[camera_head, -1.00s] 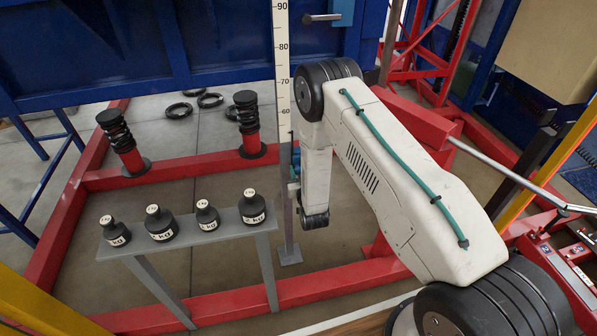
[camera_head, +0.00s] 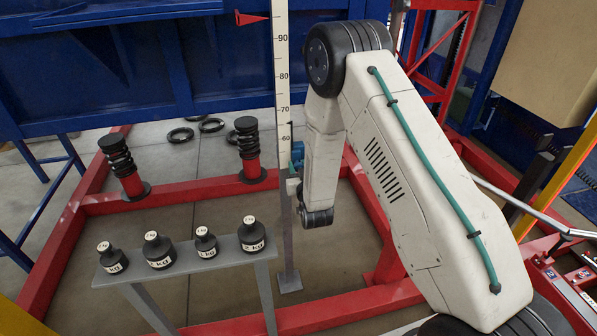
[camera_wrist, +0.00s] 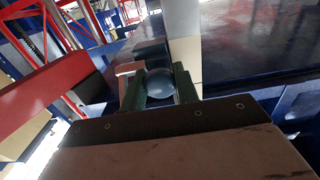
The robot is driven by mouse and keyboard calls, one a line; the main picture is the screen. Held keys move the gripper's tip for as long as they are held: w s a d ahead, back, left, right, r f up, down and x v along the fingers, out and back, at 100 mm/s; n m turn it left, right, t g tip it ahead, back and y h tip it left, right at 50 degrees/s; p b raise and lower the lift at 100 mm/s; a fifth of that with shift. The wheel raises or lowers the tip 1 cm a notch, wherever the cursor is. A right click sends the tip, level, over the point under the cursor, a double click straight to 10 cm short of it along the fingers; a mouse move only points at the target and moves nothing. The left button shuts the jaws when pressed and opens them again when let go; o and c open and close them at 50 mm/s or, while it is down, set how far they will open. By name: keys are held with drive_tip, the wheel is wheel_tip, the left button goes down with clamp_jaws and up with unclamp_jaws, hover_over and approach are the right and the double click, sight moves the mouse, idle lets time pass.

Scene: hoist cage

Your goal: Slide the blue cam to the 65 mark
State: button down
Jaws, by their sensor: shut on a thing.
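The blue cam (camera_head: 297,153) shows beside the upright post in the head view, a little below the 60 mark, partly hidden by my arm. The white scale (camera_head: 283,70) above it reads 60 to 90. In the wrist view, my gripper (camera_wrist: 160,90) has its two green fingers shut on the cam's round blue knob (camera_wrist: 158,82).
A grey bench (camera_head: 190,265) with several black weights stands at lower left. Two spring buffers (camera_head: 250,150) stand behind it. Red frame beams (camera_head: 210,190) cross the floor around the post. Blue cage panels (camera_head: 150,60) stand behind.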

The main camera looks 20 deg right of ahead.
drive_tip(key=c, duration=1.1)
unclamp_jaws()
drive_tip(key=s, duration=0.7)
drive_tip(key=shift+s+a, duration=0.25)
drive_tip(key=shift+s, duration=0.15)
